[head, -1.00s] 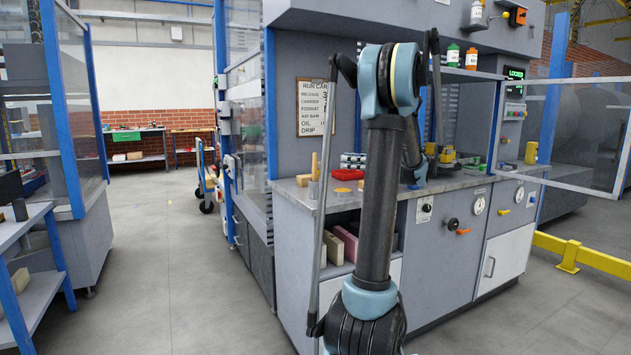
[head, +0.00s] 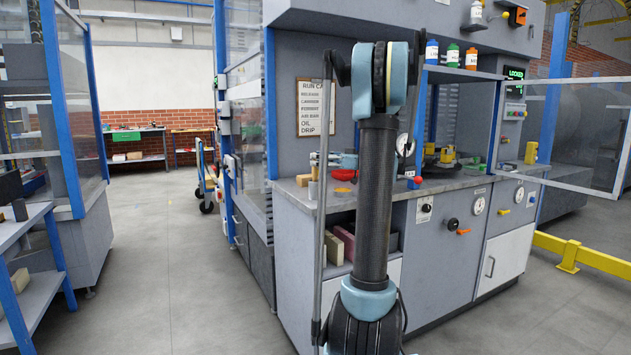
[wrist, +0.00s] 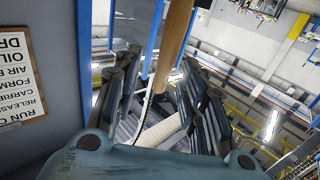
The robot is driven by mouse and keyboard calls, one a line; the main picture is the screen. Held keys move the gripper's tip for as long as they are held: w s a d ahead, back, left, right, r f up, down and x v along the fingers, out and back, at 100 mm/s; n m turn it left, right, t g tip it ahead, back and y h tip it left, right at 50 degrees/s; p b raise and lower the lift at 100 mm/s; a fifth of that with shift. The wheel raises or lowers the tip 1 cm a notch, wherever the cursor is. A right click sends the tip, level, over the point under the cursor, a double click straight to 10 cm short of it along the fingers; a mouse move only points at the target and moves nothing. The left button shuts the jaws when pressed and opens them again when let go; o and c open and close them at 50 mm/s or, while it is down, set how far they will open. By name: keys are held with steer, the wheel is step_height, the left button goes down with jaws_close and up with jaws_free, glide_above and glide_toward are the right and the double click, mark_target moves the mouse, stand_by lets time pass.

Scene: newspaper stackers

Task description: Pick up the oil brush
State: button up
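The oil brush appears as an upright tan wooden handle (head: 324,144) at the left end of the grey counter, its lower end by a small grey cup (head: 314,190). In the wrist view the wooden handle (wrist: 174,45) runs between the fingers. My gripper (wrist: 160,95) is open, with a dark finger on each side of the handle and visible gaps. In the head view my gripper (head: 320,159) reaches the handle from the right, partly hidden behind my arm. The brush's bristle end cannot be made out.
The counter (head: 440,184) holds a tan block (head: 303,180), a yellow-orange disc (head: 343,190) and a red-topped item (head: 416,181). Bottles stand on the shelf above (head: 453,56). A text board (head: 317,106) hangs on the wall close behind the gripper.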

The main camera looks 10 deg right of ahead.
steer(key=shift+x, duration=1.15)
steer(key=shift+c, duration=0.3)
jaws_close()
steer(key=shift+r, duration=0.15)
step_height(320, 180, up, 10)
steer(key=shift+f, duration=0.1)
steer(key=shift+d, duration=0.1)
